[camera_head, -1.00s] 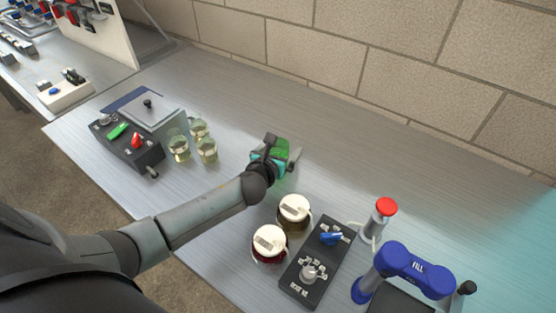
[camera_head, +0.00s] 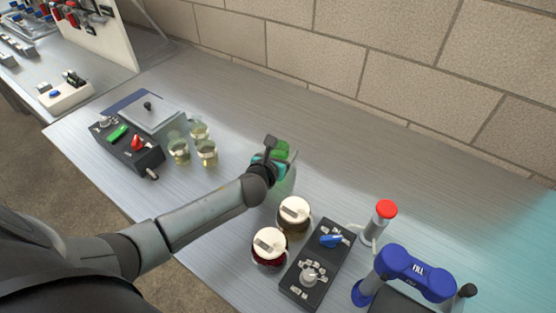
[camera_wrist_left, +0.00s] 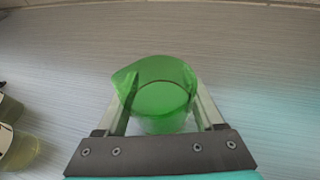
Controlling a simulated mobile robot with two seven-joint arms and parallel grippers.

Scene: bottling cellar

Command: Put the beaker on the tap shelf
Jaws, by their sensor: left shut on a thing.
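The beaker is a green, see-through vessel with a spout; it shows in the left wrist view (camera_wrist_left: 160,95) between the two fingers. In the head view the beaker (camera_head: 281,150) is partly hidden by my left gripper (camera_head: 274,156). The left gripper (camera_wrist_left: 162,112) is shut on the beaker over the bench. Whether the beaker touches the bench I cannot tell. The tap station with the blue FILL arm (camera_head: 415,270) stands at the lower right; its base is partly cut off by the frame edge, and I cannot make out the shelf surely. My right gripper is not in view.
Two white-lidded jars (camera_head: 294,213) and a black control panel (camera_head: 318,262) lie between the gripper and the tap. A red-topped post (camera_head: 384,213) stands near the tap. Several small glasses (camera_head: 206,152) and a lidded box (camera_head: 150,118) are at the left. The bench behind is clear.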

